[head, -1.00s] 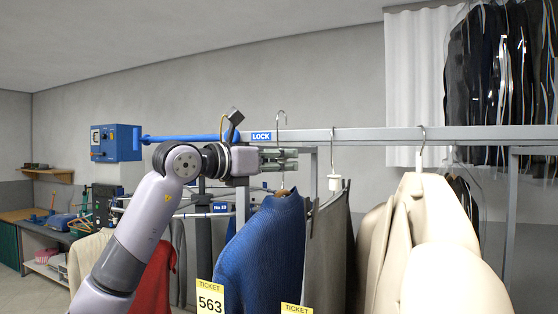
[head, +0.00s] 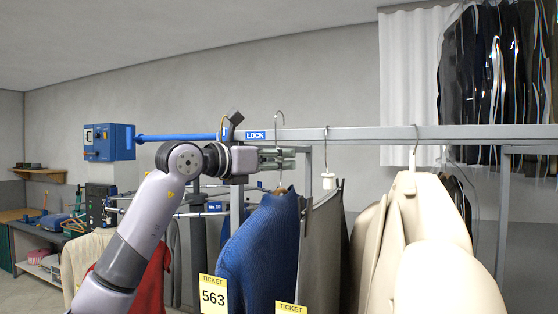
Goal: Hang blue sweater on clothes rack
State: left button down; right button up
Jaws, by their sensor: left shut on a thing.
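The blue sweater (head: 262,250) hangs on a hanger with a yellow ticket marked 563 (head: 213,293). My left gripper (head: 282,158) is shut on the hanger (head: 281,118) just above the sweater's collar and just below the rail. The hanger's hook stands above the top of the clothes rack's rail (head: 370,134), higher than the neighbouring hooks. I cannot tell whether the hook is in front of the rail or over it. The sweater's lower part is out of view. My right gripper is not in view.
Grey trousers (head: 322,255) hang close to the right of the sweater, and a cream coat (head: 425,220) hangs beyond them. A red garment (head: 154,280) is at lower left. A blue LOCK label (head: 255,135) marks the rail. Bagged clothes (head: 500,70) hang at the back right.

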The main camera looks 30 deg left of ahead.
aim_at(280, 174)
pick_arm(q)
jog(key=shift+f+b, duration=1.2)
jog(key=shift+f, duration=0.25)
jog(key=shift+f, duration=0.2)
jog(key=c, duration=1.4)
grip_release()
jog(key=shift+s, duration=0.15)
jog(key=shift+c, duration=0.2)
jog(key=shift+o, duration=0.6)
jog(key=shift+f, duration=0.15)
jog(key=v, duration=1.1)
jog(key=shift+s+a, duration=0.15)
jog(key=shift+s, duration=0.25)
